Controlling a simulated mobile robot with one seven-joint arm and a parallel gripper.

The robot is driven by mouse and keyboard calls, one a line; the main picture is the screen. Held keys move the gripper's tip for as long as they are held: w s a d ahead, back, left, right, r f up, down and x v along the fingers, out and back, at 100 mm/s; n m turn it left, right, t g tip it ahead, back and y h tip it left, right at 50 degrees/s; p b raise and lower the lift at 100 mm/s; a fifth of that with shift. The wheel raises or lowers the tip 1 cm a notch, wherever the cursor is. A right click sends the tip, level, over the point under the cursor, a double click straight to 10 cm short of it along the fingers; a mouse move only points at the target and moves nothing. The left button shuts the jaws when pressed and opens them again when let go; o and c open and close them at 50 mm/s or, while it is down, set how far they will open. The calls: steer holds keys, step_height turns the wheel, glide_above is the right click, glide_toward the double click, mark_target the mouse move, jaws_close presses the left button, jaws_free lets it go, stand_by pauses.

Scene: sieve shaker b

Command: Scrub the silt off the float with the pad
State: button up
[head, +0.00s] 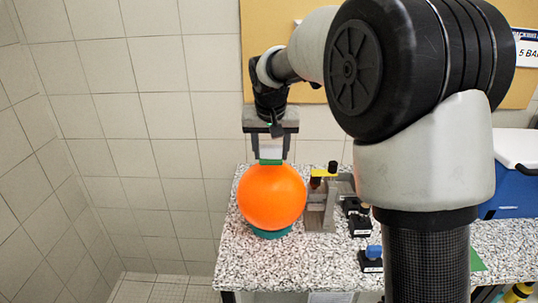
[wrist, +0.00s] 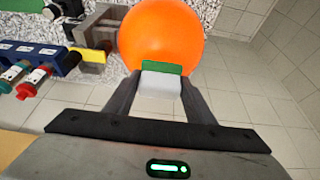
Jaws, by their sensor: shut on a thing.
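The float is an orange ball (head: 271,197) on a teal ring stand (head: 270,233) at the left end of the speckled counter. It also shows at the top of the wrist view (wrist: 160,35). No silt shows on the side in view. My gripper (head: 270,152) is shut on the pad, a white block with a green face (wrist: 160,80). The pad's green face is at the float's upper surface; it looks to be touching, but I cannot tell for certain. The float's underside is hidden by the stand.
Right of the float stands a grey metal fixture (head: 321,207) with a yellow part. Small black items and a blue-topped one (head: 372,256) lie nearby. A blue cooler (head: 516,188) is at the right. In the wrist view a blue rack (wrist: 47,66) holds bottles. A tiled wall stands behind.

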steer(key=shift+r+p, duration=1.25)
steer(key=shift+r, duration=0.9)
